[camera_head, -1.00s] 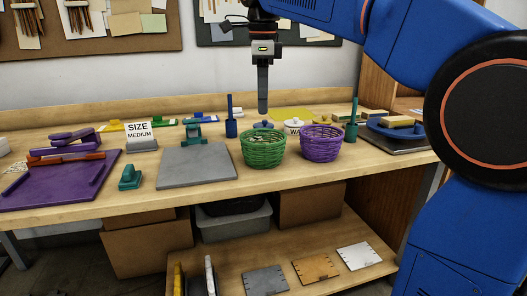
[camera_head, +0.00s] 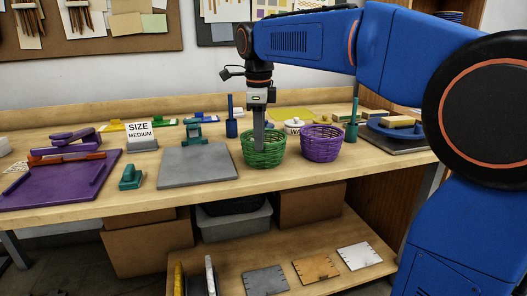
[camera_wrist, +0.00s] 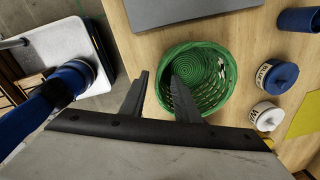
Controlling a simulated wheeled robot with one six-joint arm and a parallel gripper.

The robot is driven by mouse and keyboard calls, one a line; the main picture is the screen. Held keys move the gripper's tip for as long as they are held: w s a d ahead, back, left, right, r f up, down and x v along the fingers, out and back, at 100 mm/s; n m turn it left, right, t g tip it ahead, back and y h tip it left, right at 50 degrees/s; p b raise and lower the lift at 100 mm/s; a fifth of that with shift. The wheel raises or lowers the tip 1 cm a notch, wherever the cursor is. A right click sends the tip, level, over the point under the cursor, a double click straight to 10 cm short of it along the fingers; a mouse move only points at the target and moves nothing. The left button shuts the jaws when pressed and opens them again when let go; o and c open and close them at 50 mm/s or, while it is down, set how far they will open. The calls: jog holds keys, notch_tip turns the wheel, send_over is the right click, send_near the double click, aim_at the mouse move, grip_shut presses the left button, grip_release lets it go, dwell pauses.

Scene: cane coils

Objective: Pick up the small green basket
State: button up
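The small green basket (camera_head: 264,149) is a round woven bowl standing upright on the wooden table, near its front edge. In the wrist view the basket (camera_wrist: 213,72) is seen from above, with a spiral weave in its floor. My gripper (camera_head: 259,148) points straight down at the basket. In the wrist view my gripper (camera_wrist: 159,76) is open. One finger is outside the basket's near wall and the other is over its inside, with the rim between them. I cannot tell whether either finger touches the wall. The lower part of the rim is hidden behind the gripper.
A purple basket (camera_head: 321,145) stands close on the right. A grey board (camera_head: 197,167) lies on the left. A blue cup (camera_head: 231,127), a white-lidded jar (camera_head: 293,126) and a blue-lidded jar (camera_wrist: 276,74) stand behind. A shelf with flat tiles (camera_head: 315,268) is below.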

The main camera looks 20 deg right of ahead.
aim_at(259, 158)
jog(key=shift+w+f, duration=0.2)
jog(key=shift+f, duration=1.2)
jog(key=shift+w+f, duration=0.15)
jog(key=shift+f, duration=1.2)
grip_shut()
